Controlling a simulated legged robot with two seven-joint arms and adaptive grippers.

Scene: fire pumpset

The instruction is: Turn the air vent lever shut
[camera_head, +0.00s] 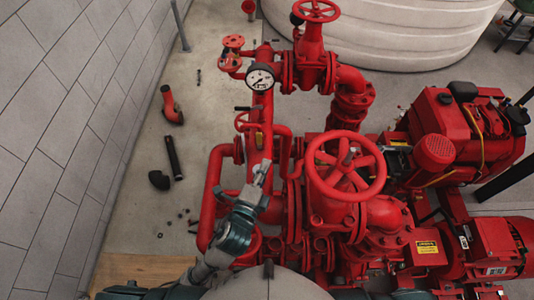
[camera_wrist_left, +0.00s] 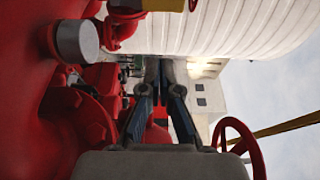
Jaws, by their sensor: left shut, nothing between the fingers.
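My left gripper (camera_head: 262,170) is shut and empty in the head view, in front of the red vertical pipe below the pressure gauge (camera_head: 261,79). In the left wrist view its fingers (camera_wrist_left: 161,72) point away from the camera, with nothing between them. A small black handle (camera_head: 242,108) sticks out left of the pipe, above the gripper and apart from it. A small yellow part (camera_head: 259,140) is on the pipe just above the fingertips. I cannot tell for sure which of these is the air vent lever. My right gripper is not in view.
A large red handwheel (camera_head: 345,170) stands right of my left gripper, and red pipes (camera_head: 215,190) surround it. Loose pipe pieces (camera_head: 172,158) lie on the floor at left, beside a tiled wall (camera_head: 60,130). A white ribbed tank (camera_head: 390,35) stands behind.

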